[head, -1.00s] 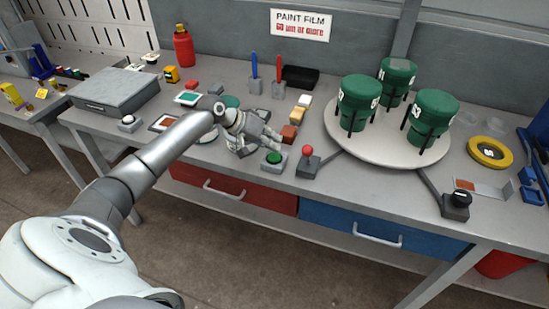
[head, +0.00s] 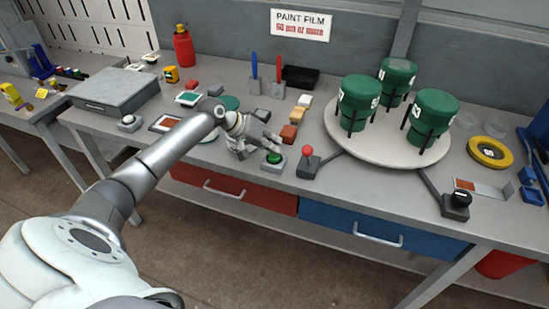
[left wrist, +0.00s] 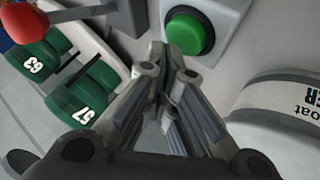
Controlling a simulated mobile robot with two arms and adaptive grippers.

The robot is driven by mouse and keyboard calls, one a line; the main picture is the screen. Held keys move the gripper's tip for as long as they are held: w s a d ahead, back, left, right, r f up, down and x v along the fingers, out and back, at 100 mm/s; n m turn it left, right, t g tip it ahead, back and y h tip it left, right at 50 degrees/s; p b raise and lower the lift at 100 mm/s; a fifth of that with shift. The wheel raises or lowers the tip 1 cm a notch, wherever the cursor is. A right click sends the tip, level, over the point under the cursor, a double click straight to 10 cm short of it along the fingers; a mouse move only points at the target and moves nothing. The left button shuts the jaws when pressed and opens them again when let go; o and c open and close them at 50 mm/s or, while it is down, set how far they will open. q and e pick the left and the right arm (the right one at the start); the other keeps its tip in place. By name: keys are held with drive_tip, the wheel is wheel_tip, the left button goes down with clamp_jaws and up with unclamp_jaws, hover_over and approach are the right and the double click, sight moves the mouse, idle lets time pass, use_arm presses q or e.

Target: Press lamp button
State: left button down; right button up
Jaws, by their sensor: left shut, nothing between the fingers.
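A green push button (head: 274,158) sits on a small grey box near the table's front edge. It shows large in the left wrist view (left wrist: 190,31), just beyond the fingertips. My left gripper (head: 277,146) reaches in from the left, its fingers beside and slightly behind the button in the head view. In the left wrist view its fingertips (left wrist: 172,52) are together and empty, close to the box's edge. I cannot tell whether they touch the box. My right gripper is not in view.
A red-knobbed lever (head: 308,152) stands just right of the button. A round turntable (head: 345,132) with green numbered cylinders (head: 434,117) is farther right. A black knob (head: 459,199) sits near the front edge. A round white-topped pot (left wrist: 285,120) lies right of the fingers in the wrist view.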

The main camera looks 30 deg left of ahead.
use_arm(q)
drive_tip(key=shift+f, duration=0.55)
idle(0.4)
drive_tip(key=shift+r+p, duration=0.85)
drive_tip(key=shift+r, duration=0.15)
wheel_tip(320, 180, up, 6)
drive_tip(key=p, duration=0.5)
idle(1.1)
